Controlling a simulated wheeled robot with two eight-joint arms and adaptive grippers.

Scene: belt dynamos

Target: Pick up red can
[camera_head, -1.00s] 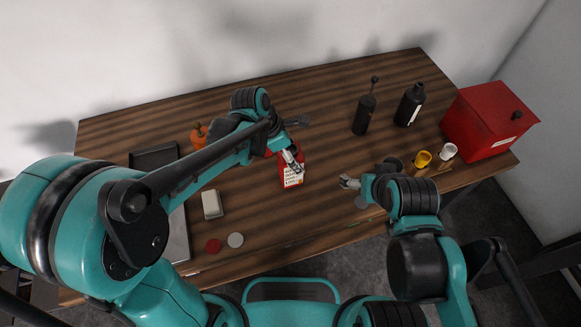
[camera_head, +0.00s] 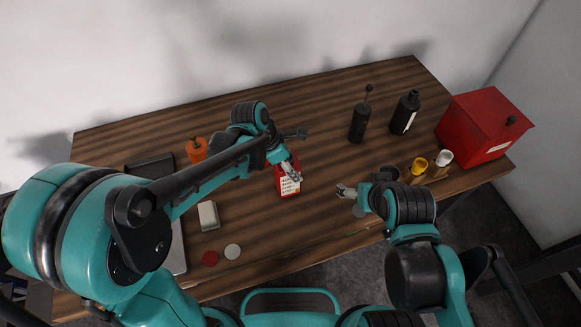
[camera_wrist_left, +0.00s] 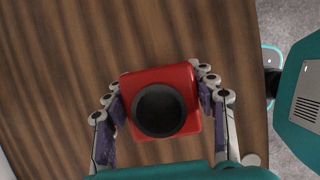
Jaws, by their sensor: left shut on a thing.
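The red can (camera_head: 288,185) has a white label and is near the middle of the wooden table, partly hidden by my left gripper. In the left wrist view the red can (camera_wrist_left: 184,78) shows its red top and a dark round cap. My left gripper (camera_head: 291,171) is shut on the can, and its fingers (camera_wrist_left: 160,108) press on both sides of it in the left wrist view. I cannot tell whether the can is clear of the table. My right gripper (camera_head: 345,191) is to the right of the can, apart from it; its finger opening is too small to judge.
Dark bottles (camera_head: 405,112) and (camera_head: 360,121) stand at the back right, with a red box (camera_head: 478,128) and yellow (camera_head: 419,165) and white (camera_head: 444,158) cups. An orange container (camera_head: 197,150), a pale block (camera_head: 208,215) and two discs (camera_head: 232,251) are left. The table's middle back is clear.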

